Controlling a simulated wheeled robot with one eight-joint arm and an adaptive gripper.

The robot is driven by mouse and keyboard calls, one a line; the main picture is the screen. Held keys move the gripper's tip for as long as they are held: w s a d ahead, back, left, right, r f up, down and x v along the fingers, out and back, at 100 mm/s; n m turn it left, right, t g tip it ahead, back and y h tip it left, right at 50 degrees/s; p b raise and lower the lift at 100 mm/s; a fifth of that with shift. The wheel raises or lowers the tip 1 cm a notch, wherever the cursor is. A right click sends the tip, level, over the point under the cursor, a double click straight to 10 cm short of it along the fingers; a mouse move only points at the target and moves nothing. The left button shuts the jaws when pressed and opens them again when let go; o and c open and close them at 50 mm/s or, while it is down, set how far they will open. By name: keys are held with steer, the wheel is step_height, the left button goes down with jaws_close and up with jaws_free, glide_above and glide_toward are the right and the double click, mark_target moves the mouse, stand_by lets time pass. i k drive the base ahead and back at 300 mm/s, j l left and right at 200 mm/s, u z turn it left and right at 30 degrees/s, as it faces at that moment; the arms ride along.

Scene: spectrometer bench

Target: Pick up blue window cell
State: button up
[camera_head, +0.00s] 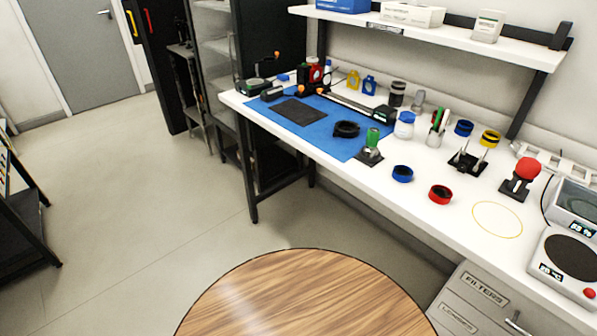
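Several blue pieces stand on the white bench, and I cannot tell for certain which is the window cell. A short round blue ring-shaped piece with a dark inside (403,174) sits near the front edge, left of a similar red one (440,194). Another blue and black round piece (463,128) is farther back, left of a yellow and black one (490,138). A small upright blue holder with a hole (369,85) stands beside a yellow one (353,80) at the back. My gripper is not in view.
The white bench (375,185) also holds a blue mat (333,146) with a black ring (346,129), a red-topped device (523,172) and a scale (567,264). A round wooden top (305,300) fills the foreground. Open floor (150,215) lies left.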

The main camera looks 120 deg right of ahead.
mark_target(401, 173)
steer(key=z, duration=5.35)
